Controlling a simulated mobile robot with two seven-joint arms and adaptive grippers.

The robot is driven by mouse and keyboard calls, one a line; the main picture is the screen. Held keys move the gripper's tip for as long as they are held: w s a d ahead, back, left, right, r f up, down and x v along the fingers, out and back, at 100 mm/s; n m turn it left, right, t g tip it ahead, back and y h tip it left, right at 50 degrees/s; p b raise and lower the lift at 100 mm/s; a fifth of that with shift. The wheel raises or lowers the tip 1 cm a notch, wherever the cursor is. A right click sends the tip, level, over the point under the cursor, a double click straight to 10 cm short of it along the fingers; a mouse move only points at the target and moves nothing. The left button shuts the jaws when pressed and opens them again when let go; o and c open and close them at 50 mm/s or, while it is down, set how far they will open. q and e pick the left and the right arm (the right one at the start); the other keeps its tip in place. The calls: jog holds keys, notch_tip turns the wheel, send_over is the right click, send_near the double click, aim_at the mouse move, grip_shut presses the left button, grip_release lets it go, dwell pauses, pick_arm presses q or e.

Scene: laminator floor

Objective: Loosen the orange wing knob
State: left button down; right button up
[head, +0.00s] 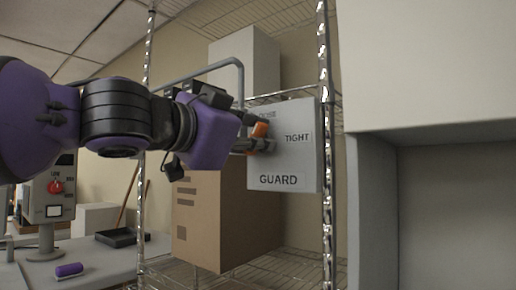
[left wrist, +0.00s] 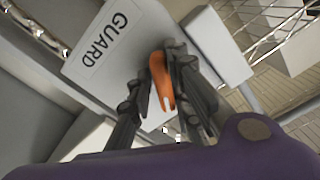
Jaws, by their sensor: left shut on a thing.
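The orange wing knob (head: 260,130) sits on the front of a grey guard panel (head: 283,160) marked GUARD and TIGHT, with another word partly hidden by my gripper. My left gripper (head: 264,145) reaches in from the left and is shut on the knob. In the left wrist view the knob (left wrist: 160,80) lies between the two black fingers (left wrist: 165,95), one on each side, with the panel (left wrist: 120,45) behind it. The fingers hide part of the knob in the head view. My right gripper is not in view.
The panel is at a wire shelf rack with chrome posts (head: 327,150). A cardboard box (head: 210,220) stands below and behind my gripper. A grey cabinet (head: 372,210) is close on the right. A red-knobbed control box (head: 55,190) and a purple cylinder (head: 69,269) are at lower left.

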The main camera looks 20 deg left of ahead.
pick_arm(q)
jog(key=n+b, duration=0.1)
jog(key=n, duration=0.3)
jog(key=shift+a+r+b, duration=0.15)
jog(key=shift+r+b, duration=0.15)
jog(key=shift+b, duration=0.1)
jog(key=shift+n+b, duration=0.4)
jog(key=shift+n, duration=0.6)
jog(key=c, duration=1.8)
grip_release()
jog(key=shift+a, duration=0.15)
jog(key=shift+o, duration=0.2)
jog(key=shift+f, duration=0.15)
jog(key=shift+s, duration=0.1)
jog(key=v, duration=1.1)
jog(key=shift+s+a, duration=0.2)
jog(key=shift+s, duration=0.15)
